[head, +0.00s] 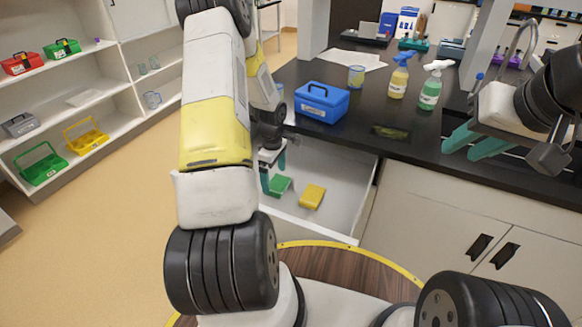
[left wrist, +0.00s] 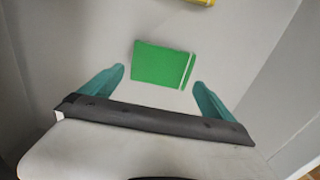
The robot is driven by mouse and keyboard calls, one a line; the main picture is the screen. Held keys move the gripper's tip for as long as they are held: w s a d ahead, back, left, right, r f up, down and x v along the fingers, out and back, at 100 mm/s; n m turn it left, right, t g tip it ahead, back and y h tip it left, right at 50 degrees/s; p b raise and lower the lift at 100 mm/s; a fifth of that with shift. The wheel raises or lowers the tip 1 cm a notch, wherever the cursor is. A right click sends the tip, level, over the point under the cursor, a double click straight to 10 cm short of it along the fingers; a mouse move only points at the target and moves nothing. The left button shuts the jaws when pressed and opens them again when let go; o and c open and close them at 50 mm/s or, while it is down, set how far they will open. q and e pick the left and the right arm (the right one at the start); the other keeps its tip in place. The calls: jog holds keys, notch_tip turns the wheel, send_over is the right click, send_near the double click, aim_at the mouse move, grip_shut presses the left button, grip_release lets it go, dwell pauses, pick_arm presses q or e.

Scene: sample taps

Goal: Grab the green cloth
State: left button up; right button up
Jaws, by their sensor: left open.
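The green cloth (head: 281,186) lies flat on the floor of an open white drawer (head: 337,165). In the left wrist view the green cloth (left wrist: 162,65) is a green rectangle with a pale stripe near its right end. My left gripper (head: 273,172) reaches down into the drawer over the cloth, and hides part of it in the head view. In the left wrist view my left gripper (left wrist: 159,76) is open, its teal fingers apart on either side of the cloth's near edge, with nothing held. My right gripper (head: 468,143) is open and empty above the counter at the right.
A yellow cloth or sponge (head: 313,196) lies in the drawer, right of the green cloth. The drawer walls stand close around my left gripper. On the black counter (head: 345,135) are a blue box (head: 321,102), a cup (head: 356,76) and two spray bottles (head: 430,86).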

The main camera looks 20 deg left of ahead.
pick_arm(q)
jog(key=shift+f, duration=1.25)
jog(key=c, duration=1.1)
jog(key=shift+o, duration=0.2)
jog(key=shift+r, duration=0.15)
